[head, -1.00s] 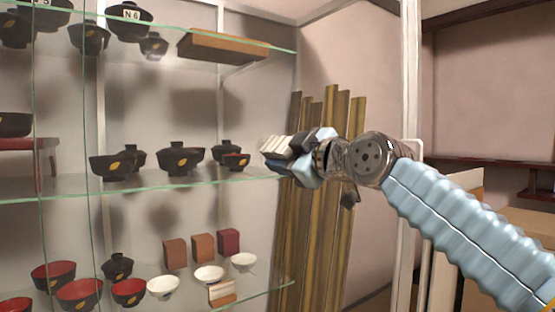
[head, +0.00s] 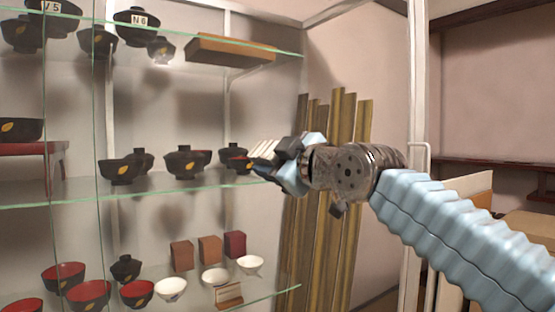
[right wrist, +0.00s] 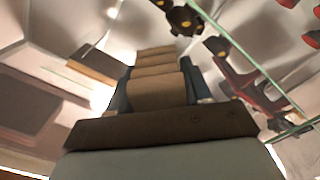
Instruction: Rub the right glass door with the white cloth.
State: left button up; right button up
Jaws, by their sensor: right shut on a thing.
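My right gripper (head: 280,163) is shut on the white cloth (head: 264,149), which sticks out in folded layers from its fingertips toward the cabinet. In the right wrist view the cloth (right wrist: 155,88) looks tan and shaded between the fingers. The right glass door (head: 200,110) is a clear pane that is hard to make out in front of the shelves. The cloth is in front of the right end of the middle shelf. I cannot tell whether it touches the glass. My left gripper is out of view.
Behind the glass, shelves hold dark lidded bowls (head: 184,163), white bowls (head: 171,290) and small boxes (head: 209,250). A wooden board (head: 230,50) lies on the top shelf. Tall wooden slats (head: 340,130) lean behind my right gripper. A white post (head: 417,80) with a handle stands to the right.

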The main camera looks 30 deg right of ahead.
jog(key=shift+s+a+f, duration=0.1)
jog(key=shift+s+f, duration=0.15)
jog(key=shift+s, duration=0.05)
jog(key=shift+s+d+r+b, duration=0.15)
jog(key=shift+s+b, duration=0.35)
jog(key=shift+s, duration=0.75)
jog(key=shift+s+d+r+b, duration=0.15)
jog(key=shift+s+b, duration=0.3)
jog(key=shift+s, duration=0.8)
jog(key=shift+f, duration=0.1)
jog(key=s+b, duration=0.1)
jog(key=s, duration=0.2)
jog(key=shift+d, duration=0.15)
jog(key=shift+w+p, duration=0.65)
jog(key=shift+w, duration=2.65)
